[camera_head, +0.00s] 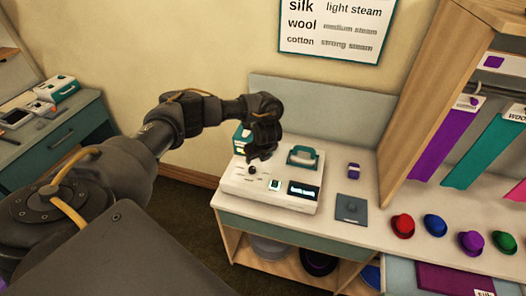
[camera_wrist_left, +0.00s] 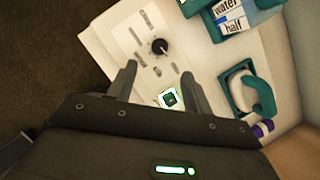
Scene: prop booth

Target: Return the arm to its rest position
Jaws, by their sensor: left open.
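My left arm reaches in from the left of the head view, out over the white machine on the counter. My left gripper (camera_head: 262,156) is open and empty, pointing down at the left part of the white machine (camera_head: 250,184), close to its small black knob (camera_head: 252,170). I cannot tell from the head view whether it touches the machine. In the left wrist view the two fingers (camera_wrist_left: 160,84) stand apart over the machine's panel, with the black knob (camera_wrist_left: 159,46) beyond them and a small lit green square (camera_wrist_left: 169,99) between them. My right gripper is not in view.
A purple-and-white item (camera_head: 354,170), a grey plate (camera_head: 351,207) and several hats, one red (camera_head: 402,226), are to the right. A drawer cabinet (camera_head: 60,140) is at left.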

